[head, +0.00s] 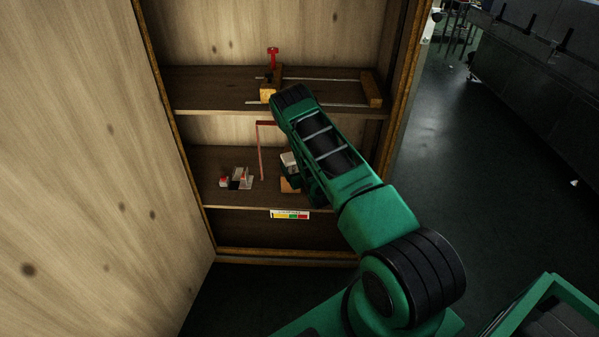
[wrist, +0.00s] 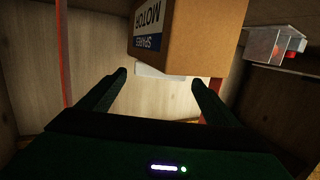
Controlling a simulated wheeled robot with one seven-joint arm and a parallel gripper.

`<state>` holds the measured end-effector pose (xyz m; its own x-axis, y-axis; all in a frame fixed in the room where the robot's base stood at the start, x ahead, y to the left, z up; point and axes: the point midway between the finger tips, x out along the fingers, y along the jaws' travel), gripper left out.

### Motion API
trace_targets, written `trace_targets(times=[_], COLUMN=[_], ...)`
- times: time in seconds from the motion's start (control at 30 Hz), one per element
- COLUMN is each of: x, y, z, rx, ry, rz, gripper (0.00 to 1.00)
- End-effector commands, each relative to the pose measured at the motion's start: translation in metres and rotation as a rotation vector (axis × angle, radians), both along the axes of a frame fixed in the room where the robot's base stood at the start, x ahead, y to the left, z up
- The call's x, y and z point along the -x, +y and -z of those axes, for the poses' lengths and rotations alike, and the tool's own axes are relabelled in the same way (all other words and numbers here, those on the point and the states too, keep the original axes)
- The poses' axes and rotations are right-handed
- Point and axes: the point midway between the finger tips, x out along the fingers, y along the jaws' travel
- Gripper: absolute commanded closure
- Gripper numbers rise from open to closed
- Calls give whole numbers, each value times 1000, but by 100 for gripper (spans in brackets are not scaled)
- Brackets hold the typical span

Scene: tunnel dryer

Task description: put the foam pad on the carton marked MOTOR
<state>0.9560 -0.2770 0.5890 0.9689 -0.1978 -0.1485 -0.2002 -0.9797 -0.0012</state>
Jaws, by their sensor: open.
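The brown carton (wrist: 185,40) with the label MOTOR SPARES shows upside down in the wrist view. In the head view the carton (head: 290,186) stands on the lower shelf of the cabinet, partly behind my arm. A white piece, apparently the foam pad (wrist: 163,72), lies along the carton's top face, which is its lower edge in the wrist view. The white pad (head: 288,160) also shows above the carton in the head view; full contact is hard to judge. My gripper (wrist: 160,78) is open, its fingers apart on either side of the pad, holding nothing. My arm hides the fingers in the head view.
A thin red frame (head: 261,150) stands left of the carton. A clear box with red parts (wrist: 274,45) sits beside it on the lower shelf (head: 212,197). The upper shelf (head: 210,95) is close above, with a wooden clamp (head: 371,88). The cabinet walls are near.

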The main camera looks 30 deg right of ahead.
Motion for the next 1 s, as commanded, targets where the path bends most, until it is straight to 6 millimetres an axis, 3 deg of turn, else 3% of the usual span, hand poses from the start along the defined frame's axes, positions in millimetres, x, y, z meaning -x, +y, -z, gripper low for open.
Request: trace_targets(times=[0.1, 0.33, 1.0], x=[23, 52, 59], y=[5, 9, 11], z=[-3, -7, -9], rx=[-1, 0, -1], ry=[3, 2, 0], rz=[0, 1, 1], gripper=[16, 16, 16])
